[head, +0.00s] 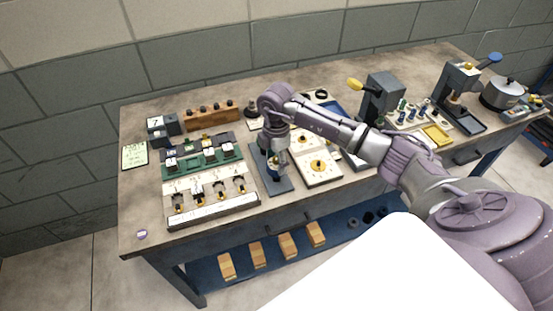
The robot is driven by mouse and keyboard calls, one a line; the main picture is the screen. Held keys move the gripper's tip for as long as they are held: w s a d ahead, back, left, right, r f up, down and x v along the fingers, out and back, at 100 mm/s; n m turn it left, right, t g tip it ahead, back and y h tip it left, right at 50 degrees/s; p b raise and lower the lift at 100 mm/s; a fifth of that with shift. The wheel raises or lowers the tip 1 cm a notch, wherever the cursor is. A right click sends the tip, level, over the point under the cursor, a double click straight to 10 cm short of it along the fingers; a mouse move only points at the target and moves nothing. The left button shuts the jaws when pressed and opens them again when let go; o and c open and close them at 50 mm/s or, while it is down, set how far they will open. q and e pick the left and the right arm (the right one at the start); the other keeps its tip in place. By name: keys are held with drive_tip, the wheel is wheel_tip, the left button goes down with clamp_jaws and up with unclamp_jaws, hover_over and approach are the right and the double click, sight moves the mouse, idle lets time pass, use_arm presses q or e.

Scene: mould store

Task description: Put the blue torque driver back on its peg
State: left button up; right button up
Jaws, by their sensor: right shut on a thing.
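My right gripper (281,160) reaches in from the right and points down over a dark blue-grey stand (280,187) near the middle of the bench. It is shut on what looks like the blue torque driver, which the fingers mostly hide. I cannot tell whether the driver touches the stand, and I cannot make out its peg for sure. My left gripper is not in view.
Left of the stand are a pale tray (212,211) with several small fittings and a green rack (184,171). Presses (380,97) stand further right. The bench's front left corner is mostly clear.

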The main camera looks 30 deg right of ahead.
drive_tip(key=shift+f, duration=0.1)
drive_tip(key=o, duration=1.4)
drive_tip(key=shift+c, duration=0.2)
drive_tip(key=shift+o, duration=1.1)
drive_tip(key=shift+r+p, duration=2.9)
drive_tip(key=shift+r, duration=0.9)
